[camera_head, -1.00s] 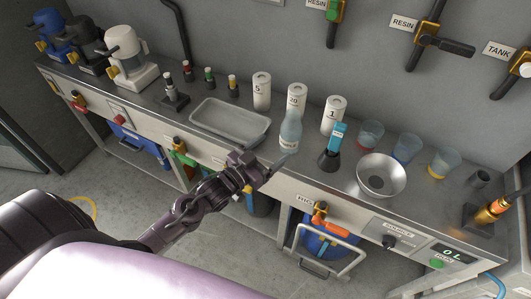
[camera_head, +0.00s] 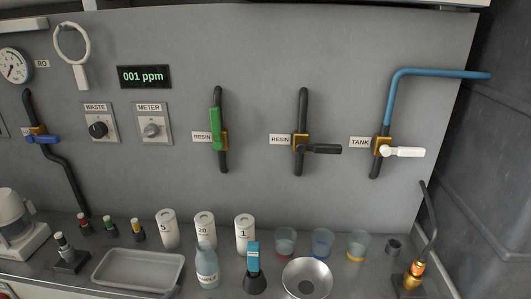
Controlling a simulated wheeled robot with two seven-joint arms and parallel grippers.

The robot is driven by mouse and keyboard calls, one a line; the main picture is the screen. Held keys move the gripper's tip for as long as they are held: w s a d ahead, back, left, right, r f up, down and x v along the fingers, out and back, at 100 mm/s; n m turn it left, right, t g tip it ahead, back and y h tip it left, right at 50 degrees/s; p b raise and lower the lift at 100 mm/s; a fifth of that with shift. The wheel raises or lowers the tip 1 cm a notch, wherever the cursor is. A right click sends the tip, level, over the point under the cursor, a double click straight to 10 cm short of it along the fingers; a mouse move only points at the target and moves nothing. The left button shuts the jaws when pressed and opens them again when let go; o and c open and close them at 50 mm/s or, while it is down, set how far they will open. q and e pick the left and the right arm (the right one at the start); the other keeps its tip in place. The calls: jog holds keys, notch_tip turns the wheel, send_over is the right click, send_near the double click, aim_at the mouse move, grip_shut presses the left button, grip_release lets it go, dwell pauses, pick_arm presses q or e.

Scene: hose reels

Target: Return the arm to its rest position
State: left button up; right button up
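A small grey tip of what looks like my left gripper (camera_head: 171,292) shows at the bottom edge, by the front right corner of the grey tray (camera_head: 138,284) and left of the pale blue bottle (camera_head: 207,270). The rest of my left arm is below the picture, so its pose and finger opening are hidden. My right gripper and arm are not in view.
Along the bench stand white numbered canisters (camera_head: 205,229), a blue-topped dark holder (camera_head: 254,272), a metal bowl (camera_head: 307,280) and several tinted cups (camera_head: 322,242). The wall behind carries valves (camera_head: 302,143), a 001 ppm display (camera_head: 144,76) and two knobs (camera_head: 152,130).

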pick_arm(q)
jog(key=s+d+r+n+g+y, duration=0.1)
jog(key=s+g+y, duration=0.3)
jog(key=s+g, duration=1.05)
jog(key=s+f+t, duration=0.1)
jog(key=s+f, duration=0.1)
jog(key=f, duration=1.2)
jog(key=s+f, duration=0.2)
jog(key=f, duration=1.2)
jog(key=s+a+f, duration=0.1)
jog(key=s+f, duration=0.8)
jog(key=s, duration=0.1)
jog(key=s+a+f, duration=0.2)
jog(key=s+f, duration=0.7)
jog(key=f, duration=0.1)
jog(key=shift+s+a+g+p, duration=0.25)
jog(key=shift+s+g+p, duration=0.15)
jog(key=shift+g, duration=0.05)
jog(key=shift+f, duration=0.1)
